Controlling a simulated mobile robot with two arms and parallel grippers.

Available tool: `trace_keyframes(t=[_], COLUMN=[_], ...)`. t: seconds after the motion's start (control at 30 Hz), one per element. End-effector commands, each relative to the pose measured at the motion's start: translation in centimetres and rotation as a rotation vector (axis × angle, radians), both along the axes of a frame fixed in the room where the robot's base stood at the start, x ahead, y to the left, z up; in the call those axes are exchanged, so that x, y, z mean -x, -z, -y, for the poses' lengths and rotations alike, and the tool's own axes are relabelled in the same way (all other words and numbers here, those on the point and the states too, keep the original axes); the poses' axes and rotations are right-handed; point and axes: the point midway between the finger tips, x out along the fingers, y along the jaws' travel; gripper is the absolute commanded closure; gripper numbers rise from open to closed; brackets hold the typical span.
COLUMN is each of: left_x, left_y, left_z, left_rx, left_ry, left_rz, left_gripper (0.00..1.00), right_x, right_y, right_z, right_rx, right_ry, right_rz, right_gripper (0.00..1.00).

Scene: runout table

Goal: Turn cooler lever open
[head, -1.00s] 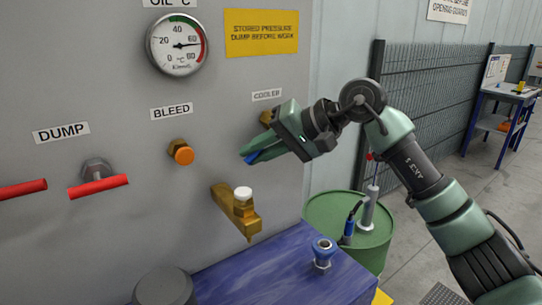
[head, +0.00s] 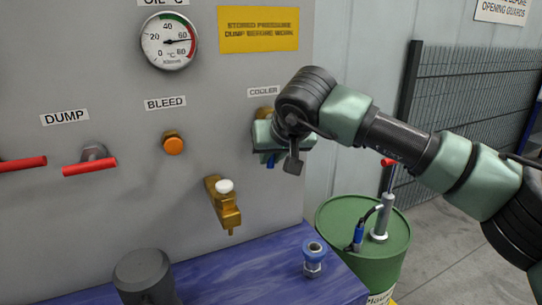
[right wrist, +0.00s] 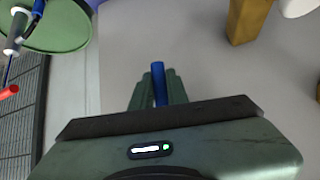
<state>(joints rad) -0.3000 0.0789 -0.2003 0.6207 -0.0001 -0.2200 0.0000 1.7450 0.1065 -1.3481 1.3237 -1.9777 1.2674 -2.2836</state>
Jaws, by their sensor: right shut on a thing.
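The cooler lever has a blue handle (head: 271,160) and sits on a brass fitting (head: 265,113) under the COOLER label on the grey panel. My right gripper (head: 266,146) is shut on the handle. My wrist and fingers hide most of the lever in the head view. In the right wrist view the blue handle (right wrist: 158,80) lies between the green fingers of my right gripper (right wrist: 158,92), and its tip sticks out past them. The handle's exact angle is hard to tell. My left gripper is not in view.
Left of the lever are an orange bleed knob (head: 173,144), a red dump handle (head: 90,166) and a brass valve with a white cap (head: 225,186).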

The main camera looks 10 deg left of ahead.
Motion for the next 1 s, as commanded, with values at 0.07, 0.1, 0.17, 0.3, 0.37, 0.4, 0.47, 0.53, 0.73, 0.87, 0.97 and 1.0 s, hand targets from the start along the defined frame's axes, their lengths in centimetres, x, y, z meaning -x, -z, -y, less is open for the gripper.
trace_keyframes(t=[0.07,0.1,0.17,0.3,0.37,0.4,0.47,0.53,0.73,0.87,0.97,1.0], left_x=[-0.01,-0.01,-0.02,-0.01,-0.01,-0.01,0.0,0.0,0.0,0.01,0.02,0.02], left_y=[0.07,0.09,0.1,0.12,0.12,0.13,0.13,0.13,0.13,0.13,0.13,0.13], left_z=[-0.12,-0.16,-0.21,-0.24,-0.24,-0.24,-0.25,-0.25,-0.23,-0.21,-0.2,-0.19], left_rx=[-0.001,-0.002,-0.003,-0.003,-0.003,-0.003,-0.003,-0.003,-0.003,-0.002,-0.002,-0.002], left_ry=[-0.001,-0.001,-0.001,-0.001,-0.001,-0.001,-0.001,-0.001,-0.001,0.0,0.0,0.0], left_rz=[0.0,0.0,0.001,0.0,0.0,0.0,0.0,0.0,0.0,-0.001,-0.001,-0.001], left_gripper=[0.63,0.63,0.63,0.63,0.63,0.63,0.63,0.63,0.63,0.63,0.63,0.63], right_x=[-0.15,-0.21,-0.27,-0.38,-0.4,-0.42,-0.43,-0.43,-0.43,-0.43,-0.43,-0.43], right_y=[0.16,0.18,0.17,0.24,0.25,0.24,0.25,0.25,0.26,0.24,0.19,0.17], right_z=[0.27,0.35,0.45,0.59,0.62,0.64,0.65,0.66,0.67,0.64,0.62,0.62], right_rx=[0.029,0.041,0.054,0.075,0.08,0.082,0.084,0.085,0.086,0.084,0.083,0.083], right_ry=[0.003,0.003,0.003,0.002,0.002,0.002,0.001,0.001,0.0,0.0,0.0,0.0], right_rz=[0.016,0.024,0.034,0.049,0.051,0.053,0.054,0.056,0.055,0.055,0.056,0.056], right_gripper=[1.0,1.0,1.0,1.0,1.0,1.0,1.0,1.0,1.0,0.63,0.63,0.63])
